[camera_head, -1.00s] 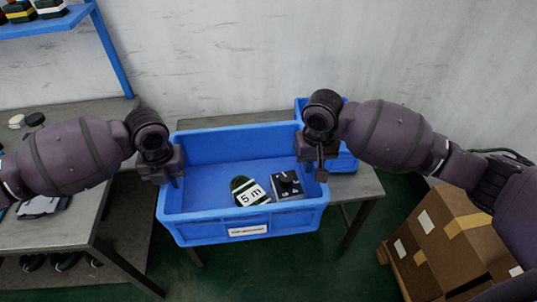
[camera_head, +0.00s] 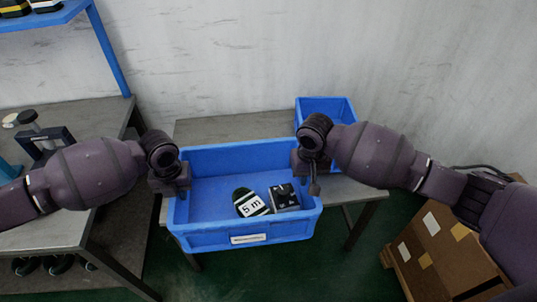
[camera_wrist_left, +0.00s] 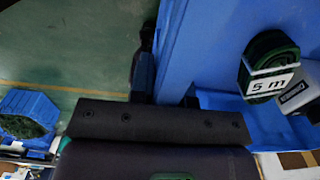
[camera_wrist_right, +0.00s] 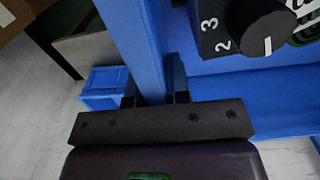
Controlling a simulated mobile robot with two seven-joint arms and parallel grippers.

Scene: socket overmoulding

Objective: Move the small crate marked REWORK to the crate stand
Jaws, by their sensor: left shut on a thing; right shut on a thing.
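A blue crate (camera_head: 205,236) with a white label on its front wall is in the middle of the head view; the label's print is too small to read. My left gripper (camera_head: 179,190) is shut on its left wall and my right gripper (camera_head: 308,182) is shut on its right wall. The crate is level, in front of and partly over a grey stand (camera_head: 225,126); I cannot tell whether it touches.
Another blue crate (camera_head: 334,106) sits at the stand's back right, close behind my right gripper. A grey workbench (camera_head: 60,224) is at left, beneath a blue shelf (camera_head: 46,22). Bare stand top shows behind the held crate.

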